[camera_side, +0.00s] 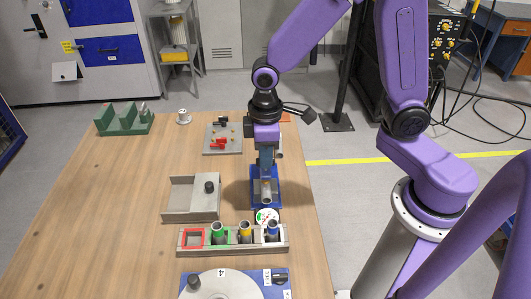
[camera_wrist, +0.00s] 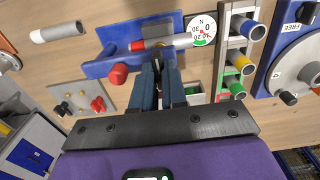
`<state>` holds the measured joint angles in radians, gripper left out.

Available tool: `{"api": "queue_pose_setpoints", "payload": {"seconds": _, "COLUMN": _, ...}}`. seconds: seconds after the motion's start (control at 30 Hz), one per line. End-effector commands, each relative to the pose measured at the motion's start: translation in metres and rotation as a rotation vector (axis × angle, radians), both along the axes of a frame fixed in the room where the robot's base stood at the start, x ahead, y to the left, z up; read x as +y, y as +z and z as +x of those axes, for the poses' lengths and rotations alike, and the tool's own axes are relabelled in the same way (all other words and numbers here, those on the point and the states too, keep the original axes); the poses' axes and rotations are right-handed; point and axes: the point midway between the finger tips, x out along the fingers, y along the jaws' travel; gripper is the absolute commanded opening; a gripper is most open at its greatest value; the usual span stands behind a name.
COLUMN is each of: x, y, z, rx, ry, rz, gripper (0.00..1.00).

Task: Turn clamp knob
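The clamp fixture is a blue block with a grey cylindrical rod along it; its base (camera_side: 254,201) shows in the side view and its body (camera_wrist: 106,37) in the wrist view. A round red knob (camera_wrist: 118,74) sticks out from its near side in the wrist view. A red band (camera_wrist: 137,46) is at one end of the rod. A round dial gauge (camera_wrist: 201,30) marked N stands at the other end, also in the side view (camera_side: 267,215). My gripper (camera_wrist: 160,57) is over the fixture, right of the red knob. Its fingers are close together; any contact or grip is unclear.
A rack (camera_side: 190,248) with green, yellow and blue-banded cylinders stands in front of the fixture. A round dial plate (camera_side: 222,288) lies nearer still.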

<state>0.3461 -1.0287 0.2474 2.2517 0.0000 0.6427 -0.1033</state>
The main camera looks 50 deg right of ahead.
Motion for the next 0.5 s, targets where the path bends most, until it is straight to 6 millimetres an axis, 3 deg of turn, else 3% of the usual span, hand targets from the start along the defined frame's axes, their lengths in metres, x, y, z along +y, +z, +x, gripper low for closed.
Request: {"api": "queue_pose_setpoints", "payload": {"seconds": 0.5, "x": 0.0007, "y": 0.0008, "z": 0.0003, "rx": -0.001, "ry": -0.106, "rz": 0.001, "gripper": 0.0}}
